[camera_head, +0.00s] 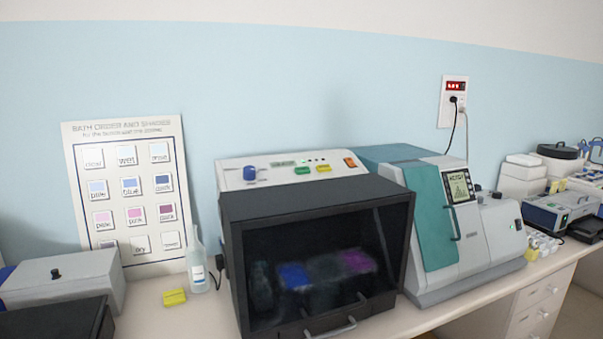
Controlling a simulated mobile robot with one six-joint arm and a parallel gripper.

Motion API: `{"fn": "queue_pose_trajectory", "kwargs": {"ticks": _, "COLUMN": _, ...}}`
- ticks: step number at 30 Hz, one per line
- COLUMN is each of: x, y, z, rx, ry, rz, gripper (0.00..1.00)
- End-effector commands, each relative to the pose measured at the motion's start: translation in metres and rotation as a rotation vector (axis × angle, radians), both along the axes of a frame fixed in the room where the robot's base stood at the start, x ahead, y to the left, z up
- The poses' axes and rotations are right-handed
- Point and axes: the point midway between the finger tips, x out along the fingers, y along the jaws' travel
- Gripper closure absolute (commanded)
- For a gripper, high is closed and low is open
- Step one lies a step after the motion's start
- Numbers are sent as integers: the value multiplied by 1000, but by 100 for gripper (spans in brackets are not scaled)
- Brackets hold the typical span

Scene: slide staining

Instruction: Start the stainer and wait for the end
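The stainer, a dark box with a clear front (290,199), stands on the bench in the middle, its front closed. Blurred blue (293,275) and purple (357,261) patches show dimly inside. Its light control panel (225,178) rises behind the box. The panel carries a blue knob (250,173), a small display (283,163) too small to read, small indicator lights, green buttons (302,170) and an orange switch (350,162). My gripper is out of view.
A teal and grey machine (420,215) with a lit screen (459,187) stands close at the right. A bottle (197,268), a yellow block (174,297) and a grey box (65,283) are at the left. A bath chart (130,190) leans on the wall. A wall socket (453,103) has a red display.

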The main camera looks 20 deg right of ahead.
Motion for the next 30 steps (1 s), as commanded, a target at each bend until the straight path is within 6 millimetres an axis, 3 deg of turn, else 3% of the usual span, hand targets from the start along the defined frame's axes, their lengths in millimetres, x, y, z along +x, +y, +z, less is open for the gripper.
{"fn": "queue_pose_trajectory", "kwargs": {"ticks": 11, "x": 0, "y": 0, "z": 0, "rx": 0, "ry": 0, "rz": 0, "gripper": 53}}
{"fn": "queue_pose_trajectory", "kwargs": {"ticks": 20, "x": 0, "y": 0, "z": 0, "rx": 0, "ry": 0, "rz": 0, "gripper": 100}}
{"fn": "queue_pose_trajectory", "kwargs": {"ticks": 30, "x": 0, "y": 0, "z": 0, "rx": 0, "ry": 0, "rz": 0, "gripper": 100}}
